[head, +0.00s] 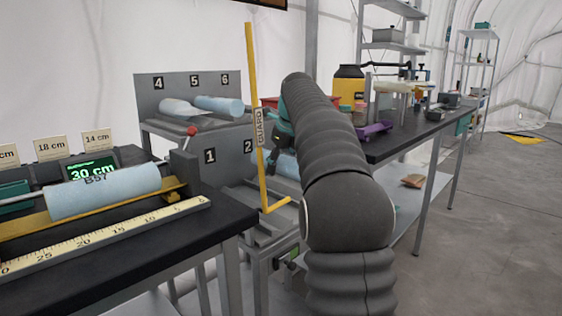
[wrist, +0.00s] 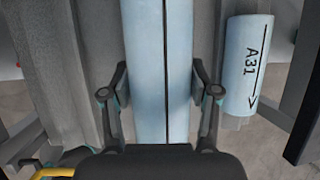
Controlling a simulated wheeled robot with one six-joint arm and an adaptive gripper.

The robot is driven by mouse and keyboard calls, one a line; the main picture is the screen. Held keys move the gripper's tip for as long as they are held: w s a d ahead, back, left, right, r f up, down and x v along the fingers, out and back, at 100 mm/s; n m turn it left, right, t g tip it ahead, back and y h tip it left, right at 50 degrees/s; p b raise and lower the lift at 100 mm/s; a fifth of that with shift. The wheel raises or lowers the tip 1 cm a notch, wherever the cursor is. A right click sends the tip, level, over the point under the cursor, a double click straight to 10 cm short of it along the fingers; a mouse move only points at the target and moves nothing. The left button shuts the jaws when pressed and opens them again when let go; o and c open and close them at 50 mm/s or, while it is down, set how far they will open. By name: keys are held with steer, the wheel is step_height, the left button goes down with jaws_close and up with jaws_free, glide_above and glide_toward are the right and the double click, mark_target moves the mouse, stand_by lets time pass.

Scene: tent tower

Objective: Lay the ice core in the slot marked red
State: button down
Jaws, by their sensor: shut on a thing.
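My gripper (wrist: 160,85) is shut on a pale blue ice core (wrist: 160,40) with a dark line along it, one finger on each side. Any label on this core is hidden. A second core marked A31 (wrist: 248,65) lies to its right in the wrist view. In the head view my arm hides my fingertips and part of the grey slot rack (head: 226,146), whose numbers 1, 2, 4, 5 and 6 show. A red knob (head: 192,130) sits at the rack's upper front edge. Pale cores (head: 218,104) lie in the upper slots.
A yellow upright bar tagged GUARD (head: 257,130) stands just left of my arm. Core B57 (head: 105,190) lies on the measuring bench at left, by a display (head: 90,168) reading 30 cm. A cluttered dark bench (head: 400,140) stands at right. The floor (head: 490,220) beyond is open.

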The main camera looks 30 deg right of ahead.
mark_target(287, 158)
steer(key=shift+f+b, duration=1.45)
steer(key=shift+f, duration=1)
steer(key=shift+f, duration=0.15)
steer(key=shift+c, duration=1)
jaws_free()
steer(key=v, duration=1.2)
